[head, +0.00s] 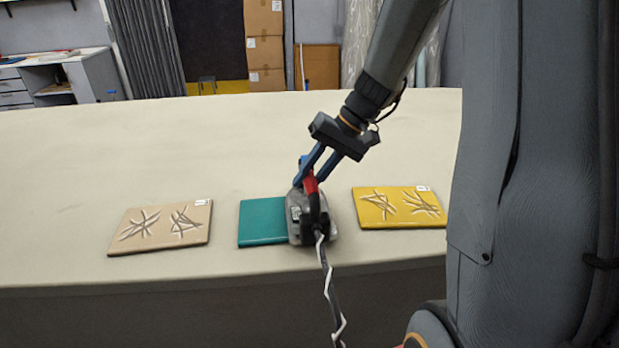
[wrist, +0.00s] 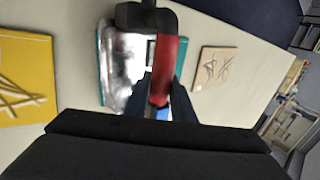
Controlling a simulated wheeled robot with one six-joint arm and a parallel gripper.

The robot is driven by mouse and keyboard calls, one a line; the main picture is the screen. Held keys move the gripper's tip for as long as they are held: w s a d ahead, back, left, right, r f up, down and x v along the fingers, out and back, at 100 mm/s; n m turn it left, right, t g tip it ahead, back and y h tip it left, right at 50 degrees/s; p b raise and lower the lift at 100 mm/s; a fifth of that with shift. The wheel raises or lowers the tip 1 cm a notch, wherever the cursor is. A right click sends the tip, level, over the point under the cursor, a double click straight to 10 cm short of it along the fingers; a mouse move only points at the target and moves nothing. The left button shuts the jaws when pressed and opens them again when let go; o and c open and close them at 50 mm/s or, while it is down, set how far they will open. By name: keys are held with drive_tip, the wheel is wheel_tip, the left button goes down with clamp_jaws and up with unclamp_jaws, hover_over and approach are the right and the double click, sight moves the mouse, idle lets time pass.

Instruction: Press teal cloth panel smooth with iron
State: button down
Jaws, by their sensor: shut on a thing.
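The teal cloth panel (head: 262,222) lies flat on the table between a beige panel and a yellow panel. Its visible left part looks smooth, with no creases showing. The iron (head: 300,215) covers its right part, and what lies under the iron is hidden. My gripper (head: 309,178) is shut on the iron's red handle, which also shows in the wrist view (wrist: 168,70). The iron's grey metal body (wrist: 126,68) sits over the panel in the wrist view, with thin teal edges showing beside it.
The creased beige panel (head: 161,227) lies to the left and the creased yellow panel (head: 400,207) to the right, close to the iron. The iron's cord (head: 330,290) hangs over the front edge of the table (head: 150,277). The table behind the panels is clear.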

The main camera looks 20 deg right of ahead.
drive_tip(key=shift+r+p, duration=2.4)
drive_tip(key=shift+r, duration=1.15)
